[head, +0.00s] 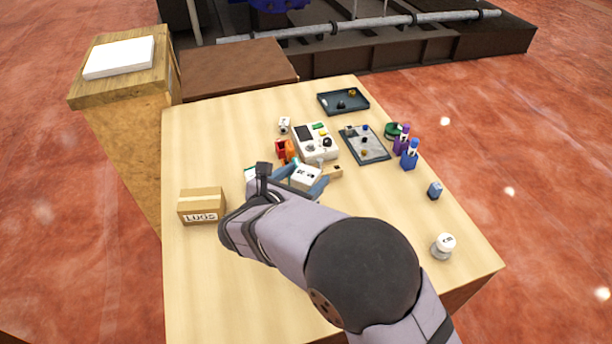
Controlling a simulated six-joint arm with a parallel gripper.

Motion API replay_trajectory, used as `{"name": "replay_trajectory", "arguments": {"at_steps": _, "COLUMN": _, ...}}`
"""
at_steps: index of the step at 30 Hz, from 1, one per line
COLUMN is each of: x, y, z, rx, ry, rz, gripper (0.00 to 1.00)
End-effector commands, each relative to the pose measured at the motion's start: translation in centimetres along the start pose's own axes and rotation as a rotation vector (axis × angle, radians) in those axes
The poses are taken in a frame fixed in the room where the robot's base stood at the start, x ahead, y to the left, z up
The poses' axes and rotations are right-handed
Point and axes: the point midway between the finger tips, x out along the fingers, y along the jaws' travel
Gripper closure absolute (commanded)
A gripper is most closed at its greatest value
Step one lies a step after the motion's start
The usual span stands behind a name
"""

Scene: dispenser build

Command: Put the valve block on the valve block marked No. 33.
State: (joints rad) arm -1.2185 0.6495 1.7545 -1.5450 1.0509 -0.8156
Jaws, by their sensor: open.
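A white block with dark marks on top (307,176) sits near the middle of the table, with blue pieces at its sides. It looks like a valve block, but its number is too small to read. A smaller white block with dark marks (284,125) stands farther back; I cannot tell whether it is a valve block. My gripper (264,178) is open, just left of the larger white block. My arm hides part of the gripper and the table around it. I cannot tell whether a finger touches the block.
A cardboard box marked LUGS (202,207) stands at the left. A white device (315,142), an orange-red holder (285,150) and two dark trays (343,108) (378,152) are behind. Bottles (410,155), a blue block (435,190) and a white round item (443,246) line the right.

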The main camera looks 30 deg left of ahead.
Motion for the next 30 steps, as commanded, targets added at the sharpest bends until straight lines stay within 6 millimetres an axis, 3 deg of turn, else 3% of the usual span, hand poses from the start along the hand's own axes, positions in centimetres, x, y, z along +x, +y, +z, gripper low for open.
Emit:
{"name": "replay_trajectory", "arguments": {"at_steps": 16, "x": -9.1, "y": 0.1, "z": -0.2, "rx": 0.002, "ry": 0.0, "rz": 0.005, "gripper": 0.38}}
{"name": "replay_trajectory", "arguments": {"at_steps": 22, "x": -10.6, "y": 0.0, "z": -0.1, "rx": 0.0, "ry": 0.0, "rz": 0.001, "gripper": 0.38}}
{"name": "replay_trajectory", "arguments": {"at_steps": 30, "x": -10.9, "y": -0.1, "z": 0.0, "rx": 0.001, "ry": 0.001, "rz": -0.001, "gripper": 0.38}}
